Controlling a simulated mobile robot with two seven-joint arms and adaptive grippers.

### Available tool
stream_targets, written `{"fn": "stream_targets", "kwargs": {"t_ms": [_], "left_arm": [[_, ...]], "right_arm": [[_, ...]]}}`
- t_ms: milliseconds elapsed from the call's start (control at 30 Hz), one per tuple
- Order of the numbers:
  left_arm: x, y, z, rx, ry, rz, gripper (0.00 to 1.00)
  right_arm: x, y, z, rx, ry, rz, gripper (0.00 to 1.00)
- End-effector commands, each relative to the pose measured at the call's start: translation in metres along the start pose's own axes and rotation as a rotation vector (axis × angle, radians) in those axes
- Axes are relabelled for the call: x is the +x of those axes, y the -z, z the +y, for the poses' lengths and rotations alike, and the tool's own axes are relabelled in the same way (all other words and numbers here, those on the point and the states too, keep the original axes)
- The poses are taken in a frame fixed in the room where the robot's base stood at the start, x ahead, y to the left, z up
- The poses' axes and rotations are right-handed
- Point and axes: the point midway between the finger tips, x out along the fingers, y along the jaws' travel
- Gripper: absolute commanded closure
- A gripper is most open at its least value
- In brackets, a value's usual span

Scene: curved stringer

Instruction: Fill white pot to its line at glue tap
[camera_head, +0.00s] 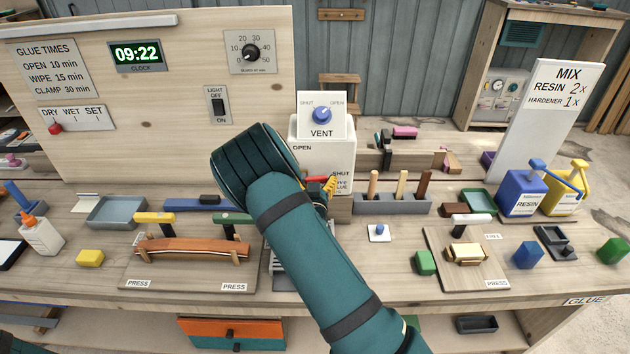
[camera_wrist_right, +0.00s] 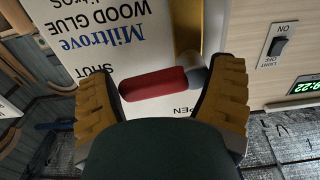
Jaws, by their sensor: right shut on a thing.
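The white glue tank (camera_head: 322,160), lettered Miltrove Wood Glue, stands at the back middle of the bench. It also fills much of the wrist view (camera_wrist_right: 110,25), upside down, with OPEN and SHUT marks. The red tap lever (camera_wrist_right: 150,84) lies between the ochre fingers of my right gripper (camera_wrist_right: 165,95), which is shut on it. In the head view my right gripper (camera_head: 325,188) is at the tank's front, mostly behind my arm. I cannot tell the lever's exact setting. I do not see the white pot or its line; my right arm covers the place below the tap. My left gripper is out of view.
A VENT dial (camera_head: 321,115) tops the tank. A grey grate (camera_head: 284,262) shows partly beside my arm. Left are a clamped orange stringer (camera_head: 190,248) and a white glue bottle (camera_head: 41,235).

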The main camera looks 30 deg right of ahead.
Motion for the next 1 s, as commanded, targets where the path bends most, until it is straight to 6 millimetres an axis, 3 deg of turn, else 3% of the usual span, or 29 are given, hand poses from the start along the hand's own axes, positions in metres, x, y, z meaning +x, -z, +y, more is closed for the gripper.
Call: {"fn": "stream_targets", "kwargs": {"t_ms": [33, 467, 1000], "left_arm": [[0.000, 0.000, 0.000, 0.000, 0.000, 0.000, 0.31], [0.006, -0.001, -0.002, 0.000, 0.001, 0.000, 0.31], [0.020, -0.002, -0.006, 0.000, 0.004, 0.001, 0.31]], "right_arm": [[0.002, 0.003, 0.007, -0.001, -0.015, 0.007, 0.61], [0.002, 0.008, 0.009, -0.107, -0.022, 0.010, 0.61], [0.003, 0.024, 0.002, -0.521, -0.023, 0.011, 0.58]]}}
